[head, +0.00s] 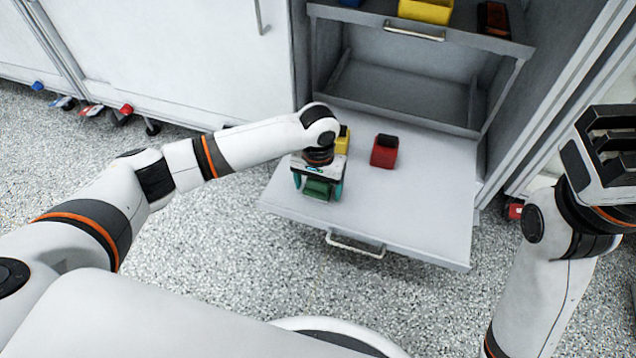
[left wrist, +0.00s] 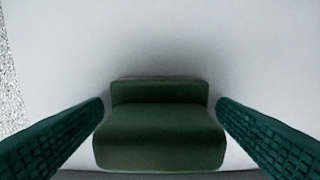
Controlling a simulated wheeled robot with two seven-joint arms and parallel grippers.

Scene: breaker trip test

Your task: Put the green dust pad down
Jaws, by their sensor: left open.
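The green dust pad (head: 317,190) sits on the pulled-out grey shelf (head: 420,215), near its left front part. My left gripper (head: 318,186) is directly above the pad with a finger on each side of it. In the left wrist view the pad (left wrist: 160,135) lies between the two teal fingers (left wrist: 160,130). Gaps show between the pad and both fingers, so the gripper is open. My right gripper (head: 612,150) is raised at the right edge, away from the shelf; its fingertips are not clear.
A red block (head: 384,151) and a partly hidden yellow block (head: 343,140) stand behind the pad on the shelf. The shelf's right half is bare. An upper drawer (head: 415,34) holds a yellow block (head: 427,10) and others. Cabinet walls flank the opening.

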